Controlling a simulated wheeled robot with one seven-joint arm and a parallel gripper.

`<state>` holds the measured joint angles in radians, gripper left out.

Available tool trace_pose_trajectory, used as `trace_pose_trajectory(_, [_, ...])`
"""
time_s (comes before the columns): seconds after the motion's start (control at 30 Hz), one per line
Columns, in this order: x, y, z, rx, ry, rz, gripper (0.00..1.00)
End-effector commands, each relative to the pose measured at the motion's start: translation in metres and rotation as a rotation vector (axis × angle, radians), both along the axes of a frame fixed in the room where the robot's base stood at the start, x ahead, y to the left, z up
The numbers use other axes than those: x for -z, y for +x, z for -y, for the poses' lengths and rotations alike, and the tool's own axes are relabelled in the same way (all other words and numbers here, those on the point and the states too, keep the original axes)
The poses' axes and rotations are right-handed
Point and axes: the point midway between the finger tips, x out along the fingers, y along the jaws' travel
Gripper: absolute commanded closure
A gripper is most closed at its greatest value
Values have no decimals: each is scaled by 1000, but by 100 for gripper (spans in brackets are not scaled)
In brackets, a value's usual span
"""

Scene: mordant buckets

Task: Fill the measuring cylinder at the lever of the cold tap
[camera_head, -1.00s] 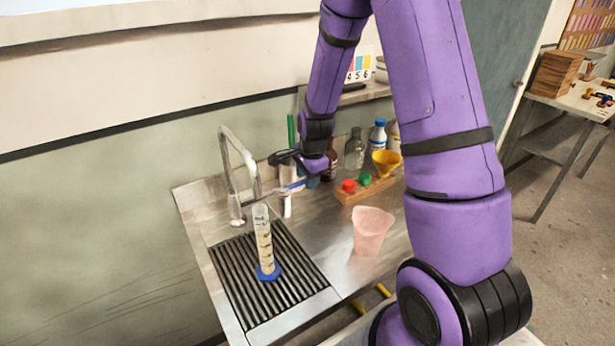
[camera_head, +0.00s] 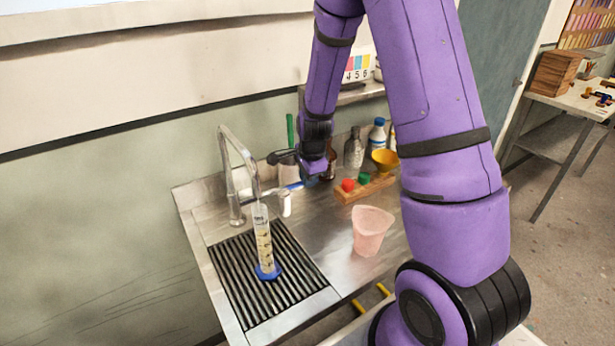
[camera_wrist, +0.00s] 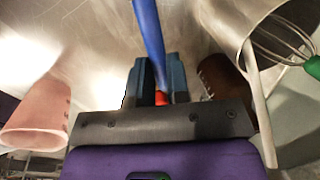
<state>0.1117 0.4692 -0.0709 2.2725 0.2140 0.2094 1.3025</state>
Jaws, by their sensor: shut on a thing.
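The measuring cylinder (camera_head: 263,240), clear with marks and a blue foot, stands upright on the dark ribbed drain grid (camera_head: 235,275). The end of the metal tap spout (camera_head: 240,150) is just above its mouth. I cannot tell whether water runs or how high any liquid stands. The blue lever (camera_head: 294,186) sticks out to the right of the tap. My gripper (camera_head: 312,178) is at its outer end. In the wrist view, the blue lever (camera_wrist: 148,35) runs between the fingers of my gripper (camera_wrist: 160,82), which is shut on it.
A pink beaker (camera_head: 371,232) stands on the steel top right of the grid. A wooden rack (camera_head: 352,195) with red and green pieces, a yellow funnel (camera_head: 385,158) and bottles (camera_head: 376,135) stand behind my gripper. A whisk (camera_wrist: 285,40) shows in the wrist view.

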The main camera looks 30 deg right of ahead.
Motion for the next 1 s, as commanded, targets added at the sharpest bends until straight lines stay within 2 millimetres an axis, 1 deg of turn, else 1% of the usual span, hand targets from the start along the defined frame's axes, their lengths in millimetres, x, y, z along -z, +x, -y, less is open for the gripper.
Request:
trace_pose_trajectory(0.2, [0, 0, 0, -1, 1, 0, 100])
trace_pose_trajectory(0.23, [0, 0, 0, -1, 1, 0, 77])
trace_pose_trajectory(0.27, [0, 0, 0, -1, 1, 0, 70])
trace_pose_trajectory(0.3, [0, 0, 0, -1, 1, 0, 61])
trace_pose_trajectory(0.33, [0, 0, 0, -1, 1, 0, 58])
trace_pose_trajectory(0.67, [-3, 0, 0, -1, 0, 1, 58])
trace_pose_trajectory(0.77, [-10, -1, 0, -1, 0, 2, 58])
trace_pose_trajectory(0.83, [-19, -3, 0, -1, -1, 3, 58])
trace_pose_trajectory(1.0, [-47, -8, -2, -3, -1, 5, 58])
